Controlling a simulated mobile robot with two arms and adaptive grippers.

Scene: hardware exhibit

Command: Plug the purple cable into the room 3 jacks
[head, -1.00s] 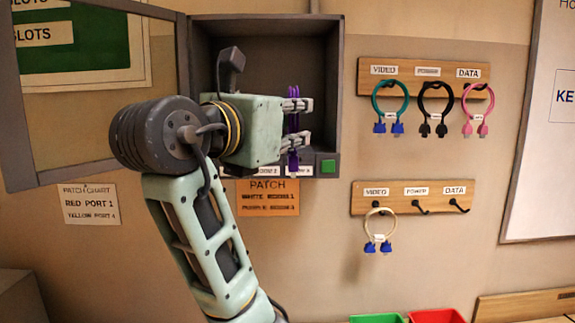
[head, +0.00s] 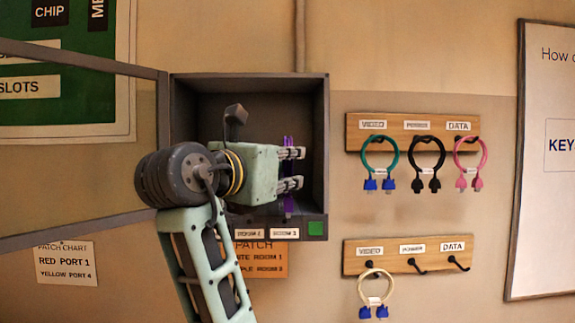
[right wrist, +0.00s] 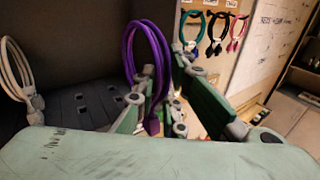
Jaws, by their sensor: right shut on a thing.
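The purple cable (head: 288,205) is in my right gripper (head: 292,168), in front of the open grey wall box (head: 319,140). In the right wrist view the purple cable (right wrist: 130,62) makes an upright loop between the fingers of my right gripper (right wrist: 160,80), which is shut on it. One purple plug (right wrist: 152,124) hangs low between the fingers. A dark panel with slots (right wrist: 88,105) lies inside the box, left of the cable. My gripper hides much of the box floor in the head view. The small room labels (head: 284,233) are hard to read. My left gripper is out of view.
A white cable (right wrist: 22,75) stands at the left in the wrist view. The box door (head: 80,150) is swung open to the left. A green square (head: 316,228) sits at the box's lower right. Cable racks (head: 490,125) hang on the wall to the right.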

